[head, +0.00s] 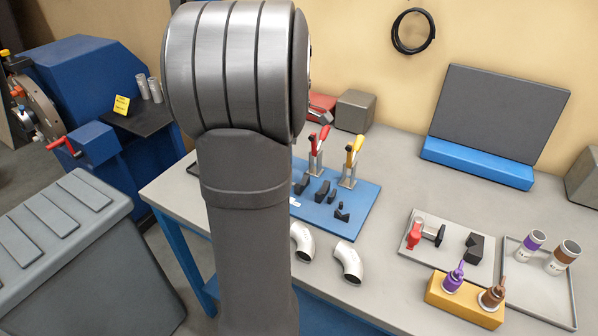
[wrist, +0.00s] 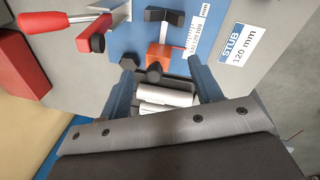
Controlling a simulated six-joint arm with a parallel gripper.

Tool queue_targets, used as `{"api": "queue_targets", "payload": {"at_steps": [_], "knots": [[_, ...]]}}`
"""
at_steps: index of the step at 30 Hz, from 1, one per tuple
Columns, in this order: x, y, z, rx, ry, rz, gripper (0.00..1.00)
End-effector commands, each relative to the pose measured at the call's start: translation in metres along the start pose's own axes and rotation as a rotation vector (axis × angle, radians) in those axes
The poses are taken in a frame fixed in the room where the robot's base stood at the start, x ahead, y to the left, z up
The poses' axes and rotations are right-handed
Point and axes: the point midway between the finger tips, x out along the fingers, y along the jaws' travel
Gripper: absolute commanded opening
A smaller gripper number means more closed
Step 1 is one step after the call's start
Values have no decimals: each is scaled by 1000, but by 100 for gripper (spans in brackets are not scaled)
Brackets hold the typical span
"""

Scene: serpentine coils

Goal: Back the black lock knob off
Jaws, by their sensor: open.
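A dark, lobed black knob (wrist: 154,72) shows in the wrist view, beside an orange block (wrist: 160,54). The block sits by a white scale strip on a blue surface. My gripper (wrist: 162,64) is open, with one blue-grey finger on each side of the knob and block. The knob lies nearer the left finger, and I see no clear contact with it. I cannot tell the height gap between fingertips and knob. In the head view neither the knob nor my gripper shows; my arm covers much of the left-centre.
In the wrist view, silver cylinders (wrist: 166,97) lie between the fingers near the palm. A bench (head: 385,215) carries clamps and pipe elbows (head: 349,262).

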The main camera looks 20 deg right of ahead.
Motion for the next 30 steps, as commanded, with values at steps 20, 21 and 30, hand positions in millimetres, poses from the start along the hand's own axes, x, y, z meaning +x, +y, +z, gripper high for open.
{"api": "queue_targets", "payload": {"at_steps": [20, 21, 30], "knots": [[-37, 26, -35, 1247, 99, 186, 59], [-39, 27, -37, 1312, 111, 193, 59], [-47, 33, -44, 1601, 178, 214, 59]]}}
